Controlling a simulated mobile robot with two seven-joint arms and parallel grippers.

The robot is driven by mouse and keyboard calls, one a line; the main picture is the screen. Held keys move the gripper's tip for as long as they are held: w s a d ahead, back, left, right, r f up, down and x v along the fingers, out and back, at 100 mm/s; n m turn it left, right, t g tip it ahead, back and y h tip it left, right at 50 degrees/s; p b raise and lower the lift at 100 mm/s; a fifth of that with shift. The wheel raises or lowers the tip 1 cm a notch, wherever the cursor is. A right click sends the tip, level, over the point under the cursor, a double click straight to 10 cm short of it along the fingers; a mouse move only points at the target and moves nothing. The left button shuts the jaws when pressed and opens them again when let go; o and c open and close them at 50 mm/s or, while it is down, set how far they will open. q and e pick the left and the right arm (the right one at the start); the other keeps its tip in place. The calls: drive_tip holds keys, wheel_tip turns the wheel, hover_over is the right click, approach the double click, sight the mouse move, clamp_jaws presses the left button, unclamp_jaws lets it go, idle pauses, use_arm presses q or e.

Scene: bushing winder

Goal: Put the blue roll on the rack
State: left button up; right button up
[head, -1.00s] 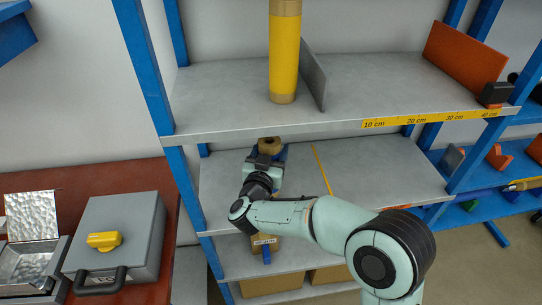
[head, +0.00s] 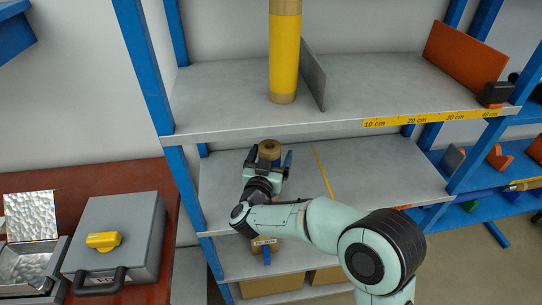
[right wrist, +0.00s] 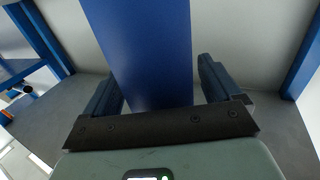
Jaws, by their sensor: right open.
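The blue roll (right wrist: 138,45) stands between the fingers of my right gripper (right wrist: 160,82) in the right wrist view, with a gap on both sides. In the head view only the tan end of the blue roll (head: 269,147) shows clearly; the rest is hidden behind my right gripper (head: 269,160). The roll stands upright at the left of the rack's middle shelf (head: 380,170). My right gripper is open, one finger on each side of the roll. Whether its base rests on the shelf is hidden. My left gripper is out of view.
A yellow roll (head: 284,55) stands on the upper shelf (head: 220,95) beside a grey divider (head: 314,75). A blue post (head: 147,75) stands left of my right gripper. A yellow line (head: 323,170) crosses the middle shelf; right of it is bare. A grey case (head: 120,230) lies on the table.

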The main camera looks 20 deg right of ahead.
drive_tip(key=b+v, duration=0.1)
drive_tip(key=v, duration=1.1)
drive_tip(key=shift+r, duration=0.15)
